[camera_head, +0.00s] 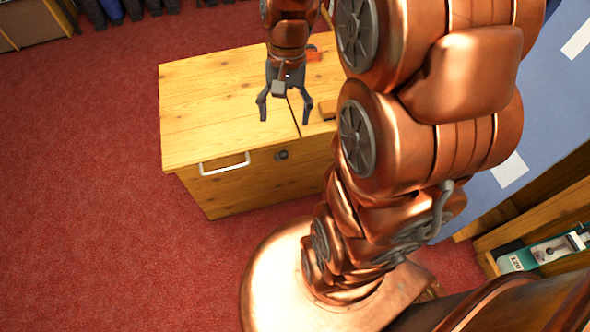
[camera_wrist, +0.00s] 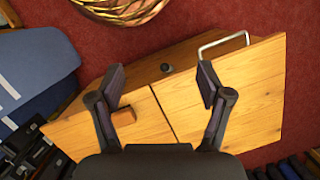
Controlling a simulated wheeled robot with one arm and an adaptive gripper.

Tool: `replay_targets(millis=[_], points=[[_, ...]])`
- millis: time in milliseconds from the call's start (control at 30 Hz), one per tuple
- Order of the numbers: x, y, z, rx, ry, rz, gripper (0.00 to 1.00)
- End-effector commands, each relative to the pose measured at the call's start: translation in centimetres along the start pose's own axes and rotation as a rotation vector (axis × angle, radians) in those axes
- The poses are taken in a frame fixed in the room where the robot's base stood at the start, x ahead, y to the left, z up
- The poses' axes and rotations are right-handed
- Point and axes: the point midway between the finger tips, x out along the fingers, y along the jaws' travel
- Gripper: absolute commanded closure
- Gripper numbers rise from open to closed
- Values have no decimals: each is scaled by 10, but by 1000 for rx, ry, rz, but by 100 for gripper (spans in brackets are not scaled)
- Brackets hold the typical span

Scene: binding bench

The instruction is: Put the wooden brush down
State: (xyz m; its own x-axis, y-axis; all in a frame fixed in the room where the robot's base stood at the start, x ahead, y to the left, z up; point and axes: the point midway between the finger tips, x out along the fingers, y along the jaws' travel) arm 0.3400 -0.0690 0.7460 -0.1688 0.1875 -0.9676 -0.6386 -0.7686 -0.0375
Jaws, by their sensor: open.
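A small brown wooden piece, which looks like the wooden brush (camera_head: 328,110), lies on the top of the wooden chest (camera_head: 215,105), close to its front edge and right of the lid seam. It also shows in the wrist view (camera_wrist: 124,117), beside my left finger and partly hidden by it; bristles cannot be made out. My gripper (camera_head: 285,117) is open and empty above the chest top, pointing down to the left of the brush. In the wrist view my gripper's fingers (camera_wrist: 161,84) are spread wide with nothing between them.
An orange-red object (camera_head: 314,54) lies farther back on the chest. The chest has a white handle (camera_head: 224,164) and a dark round knob (camera_head: 281,155) at its front. The left part of its top is clear. A drawer-like tray with a green device (camera_head: 545,250) stands at right.

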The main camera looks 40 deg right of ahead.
Motion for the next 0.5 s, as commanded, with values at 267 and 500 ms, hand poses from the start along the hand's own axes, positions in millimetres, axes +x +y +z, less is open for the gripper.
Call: replay_targets(millis=[267, 500], points=[[12, 6, 88, -368, 18, 109, 22], [24, 25, 133, -598, 25, 177, 22]])
